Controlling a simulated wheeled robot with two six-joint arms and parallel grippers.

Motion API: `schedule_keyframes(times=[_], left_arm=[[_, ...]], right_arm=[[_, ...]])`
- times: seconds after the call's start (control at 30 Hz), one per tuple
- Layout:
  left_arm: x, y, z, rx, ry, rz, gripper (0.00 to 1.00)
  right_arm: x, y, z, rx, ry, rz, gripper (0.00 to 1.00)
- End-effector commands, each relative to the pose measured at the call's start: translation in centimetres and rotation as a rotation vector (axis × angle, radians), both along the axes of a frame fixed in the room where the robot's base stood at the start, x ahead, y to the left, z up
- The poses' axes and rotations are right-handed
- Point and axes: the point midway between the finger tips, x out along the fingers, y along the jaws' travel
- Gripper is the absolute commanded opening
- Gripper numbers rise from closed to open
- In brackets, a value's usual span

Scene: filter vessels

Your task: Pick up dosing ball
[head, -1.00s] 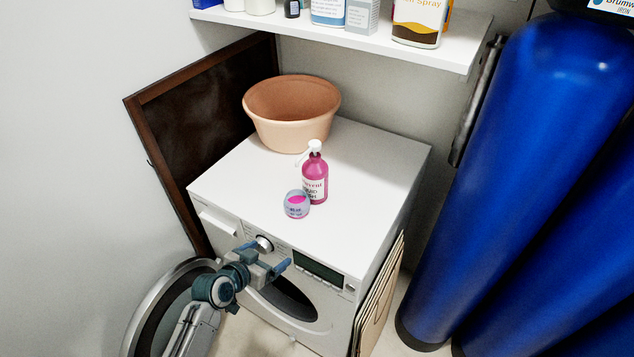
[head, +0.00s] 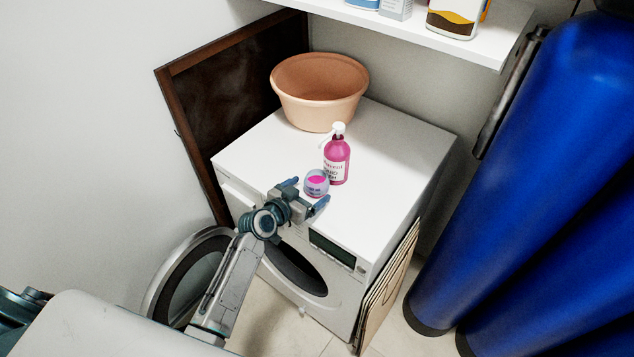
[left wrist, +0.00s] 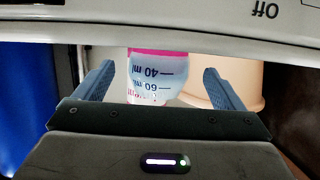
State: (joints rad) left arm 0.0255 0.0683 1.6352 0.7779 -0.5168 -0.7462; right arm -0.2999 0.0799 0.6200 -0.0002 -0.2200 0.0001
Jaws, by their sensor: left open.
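The dosing ball (head: 316,183), a small clear round cup with pink in it, sits on the white washing machine top (head: 390,150) near its front edge. My left gripper (head: 306,194) is open at that edge, its fingers pointing at the ball and close to it. In the left wrist view the dosing ball (left wrist: 158,76), with its ml marks upside down, appears between the two open fingers. Whether the fingers reach around it I cannot tell. A pink pump bottle (head: 337,160) stands right behind the ball. My right gripper is not in view.
A terracotta-coloured tub (head: 318,95) stands at the back of the machine top. The round machine door (head: 185,280) hangs open below, left of my arm. Blue tanks (head: 500,150) stand at the right, and a shelf (head: 480,45) is above. The machine top's right side is clear.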

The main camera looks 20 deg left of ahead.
Motion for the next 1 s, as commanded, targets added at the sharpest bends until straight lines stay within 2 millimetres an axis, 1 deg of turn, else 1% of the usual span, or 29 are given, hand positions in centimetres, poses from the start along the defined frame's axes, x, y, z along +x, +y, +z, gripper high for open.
schedule_keyframes(times=[0.03,0.2,0.3,0.43,0.67,0.7,0.77,0.8,0.87,0.9,0.93,0.97,1.0], left_arm=[[0.5,-0.2,0.3,-0.001,0.000,0.000,0.90],[2.6,-1.0,-0.3,-0.003,0.002,0.000,0.90],[3.6,-1.4,-0.8,-0.001,0.000,0.000,0.90],[4.2,-1.6,-1.1,0.000,0.000,0.000,0.90],[4.2,-1.6,-1.2,0.001,0.000,0.000,0.90],[4.2,-1.6,-1.2,0.001,0.000,0.000,0.83],[4.2,-1.6,-1.2,0.001,0.000,0.000,0.71],[4.2,-1.6,-1.2,0.001,0.000,0.000,0.63],[4.2,-1.6,-1.2,0.001,0.000,0.000,0.51],[4.2,-1.6,-1.2,0.001,0.000,0.000,0.44],[4.2,-1.6,-1.2,0.001,0.000,0.000,0.43],[4.2,-1.6,-1.2,0.001,0.000,0.000,0.40],[4.2,-1.6,-1.2,0.001,0.000,-0.001,0.40]], right_arm=[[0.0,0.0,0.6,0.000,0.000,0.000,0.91],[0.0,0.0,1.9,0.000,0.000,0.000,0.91],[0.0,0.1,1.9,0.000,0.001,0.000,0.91],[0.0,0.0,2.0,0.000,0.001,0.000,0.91],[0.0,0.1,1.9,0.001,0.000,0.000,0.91],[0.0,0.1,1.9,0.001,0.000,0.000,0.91],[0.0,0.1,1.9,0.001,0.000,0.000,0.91],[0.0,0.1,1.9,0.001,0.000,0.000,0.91],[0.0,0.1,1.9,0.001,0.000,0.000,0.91],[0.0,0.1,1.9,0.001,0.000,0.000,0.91],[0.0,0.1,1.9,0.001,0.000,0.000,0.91],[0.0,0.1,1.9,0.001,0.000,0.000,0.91],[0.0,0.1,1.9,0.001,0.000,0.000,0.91]])
